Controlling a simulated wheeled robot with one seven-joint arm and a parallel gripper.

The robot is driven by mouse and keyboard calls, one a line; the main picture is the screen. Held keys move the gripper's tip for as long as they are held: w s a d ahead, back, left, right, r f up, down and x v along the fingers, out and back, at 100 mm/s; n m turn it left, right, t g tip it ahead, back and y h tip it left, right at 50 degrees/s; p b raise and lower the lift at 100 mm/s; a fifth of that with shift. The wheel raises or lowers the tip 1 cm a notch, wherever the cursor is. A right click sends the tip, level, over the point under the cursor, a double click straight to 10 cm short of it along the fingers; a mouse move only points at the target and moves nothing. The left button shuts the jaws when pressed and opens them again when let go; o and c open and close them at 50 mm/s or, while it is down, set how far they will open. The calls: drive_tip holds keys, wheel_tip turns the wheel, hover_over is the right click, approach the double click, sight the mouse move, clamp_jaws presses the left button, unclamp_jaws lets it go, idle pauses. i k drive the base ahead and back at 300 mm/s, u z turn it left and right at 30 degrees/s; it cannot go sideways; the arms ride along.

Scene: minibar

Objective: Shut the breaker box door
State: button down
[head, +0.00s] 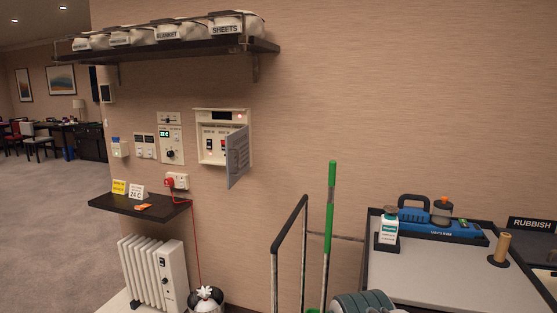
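The breaker box (200,146) is a cream panel on the beige wall, left of the picture's middle. Its grey door (237,158) stands open, swung out from the right side of the box. Switches and a small red light show inside the box, and the door covers part of its right side. My gripper is not in view.
A shelf (190,48) with labelled linen bundles hangs above the box. A small dark shelf (165,212) and a white radiator (153,275) are below left. A cart (440,280), its handle rail (288,225) and a green-handled pole (331,200) stand at right.

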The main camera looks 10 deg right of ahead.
sight(237, 143)
drive_tip(key=z, duration=0.1)
drive_tip(key=i, duration=1)
drive_tip(key=u, duration=0.4)
